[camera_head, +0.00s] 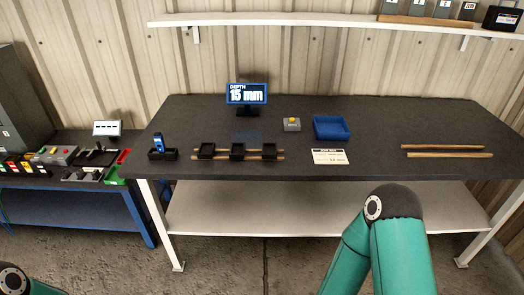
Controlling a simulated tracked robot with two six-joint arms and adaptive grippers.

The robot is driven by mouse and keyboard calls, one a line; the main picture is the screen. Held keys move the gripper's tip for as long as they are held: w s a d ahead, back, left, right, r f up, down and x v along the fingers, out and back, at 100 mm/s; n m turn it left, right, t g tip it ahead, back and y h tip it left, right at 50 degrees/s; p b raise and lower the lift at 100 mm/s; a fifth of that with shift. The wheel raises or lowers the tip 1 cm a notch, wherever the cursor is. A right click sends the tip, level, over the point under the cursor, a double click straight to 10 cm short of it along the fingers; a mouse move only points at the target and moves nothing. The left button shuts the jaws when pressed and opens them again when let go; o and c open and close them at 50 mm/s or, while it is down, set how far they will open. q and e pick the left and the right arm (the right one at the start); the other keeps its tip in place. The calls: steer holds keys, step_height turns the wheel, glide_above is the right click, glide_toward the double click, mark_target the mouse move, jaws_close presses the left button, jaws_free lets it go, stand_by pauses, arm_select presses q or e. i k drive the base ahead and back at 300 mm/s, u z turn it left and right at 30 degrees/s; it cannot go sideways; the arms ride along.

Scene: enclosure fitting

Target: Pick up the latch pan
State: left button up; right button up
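No thing in view is clearly marked as the latch pan, and I cannot tell which one it is. Three small black open pans, left (207,151), middle (238,151) and right (269,151), sit in a row across two wooden rails on the dark workbench. A blue open tray (331,127) stands on the bench to the right of them. Part of my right arm rises in front of the bench at lower right, and its gripper is not in view. Only a bit of my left arm shows at the bottom left corner, without its gripper.
The workbench (370,165) also bears a depth display (247,94) reading 15 mm, a grey button box (292,124), a white card (330,157), a black holder with a blue device (159,144) and two wooden rods (447,151). A cluttered side bench (75,184) stands left.

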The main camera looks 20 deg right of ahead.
mark_target(270, 150)
steer(key=i, duration=0.85)
steer(key=z, duration=0.05)
